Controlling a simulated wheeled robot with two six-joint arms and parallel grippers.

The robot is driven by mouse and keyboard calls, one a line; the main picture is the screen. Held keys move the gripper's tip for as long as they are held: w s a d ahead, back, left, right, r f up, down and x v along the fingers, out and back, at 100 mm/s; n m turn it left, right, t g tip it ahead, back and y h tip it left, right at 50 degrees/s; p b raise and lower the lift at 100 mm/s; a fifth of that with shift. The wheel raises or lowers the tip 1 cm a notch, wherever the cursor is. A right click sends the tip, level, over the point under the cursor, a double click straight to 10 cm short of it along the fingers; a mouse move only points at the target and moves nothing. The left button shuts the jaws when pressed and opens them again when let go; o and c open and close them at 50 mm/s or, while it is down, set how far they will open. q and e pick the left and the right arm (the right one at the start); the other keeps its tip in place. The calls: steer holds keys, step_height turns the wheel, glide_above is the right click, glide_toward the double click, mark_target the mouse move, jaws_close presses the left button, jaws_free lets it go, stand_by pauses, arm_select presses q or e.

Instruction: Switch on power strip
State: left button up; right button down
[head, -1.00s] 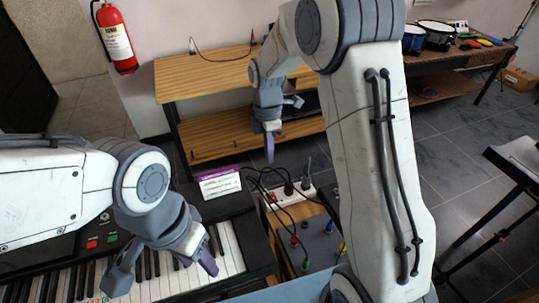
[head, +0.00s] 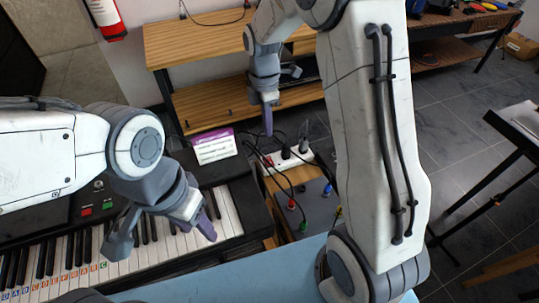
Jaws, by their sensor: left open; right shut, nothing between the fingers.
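The white power strip (head: 307,155) lies behind the grey box, with dark plugs and black cables on it. A small red spot shows at its left end, too small to tell whether it is the switch. My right gripper (head: 268,121) is shut and empty, pointing down. In the picture it is just above the strip's left end, apart from it; its exact height is unclear. My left gripper (head: 167,238) is open and empty over the keyboard (head: 230,215).
A grey box (head: 317,207) with coloured plugs stands in front of the strip. A wooden shelf (head: 200,105) is behind. A light blue surface (head: 270,268) lies in front. Cables hang near the strip.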

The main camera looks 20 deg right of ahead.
mark_target(269, 163)
arm_select(q)
steer(key=shift+r+p, duration=0.35)
steer(key=shift+r, duration=0.1)
arm_select(e)
steer(key=f, duration=0.3)
steer(key=s+f, duration=0.1)
steer(key=f, duration=0.7)
steer(key=shift+s+f, duration=0.1)
steer(key=shift+s, duration=0.1)
arm_select(q)
steer(key=shift+f, duration=0.1)
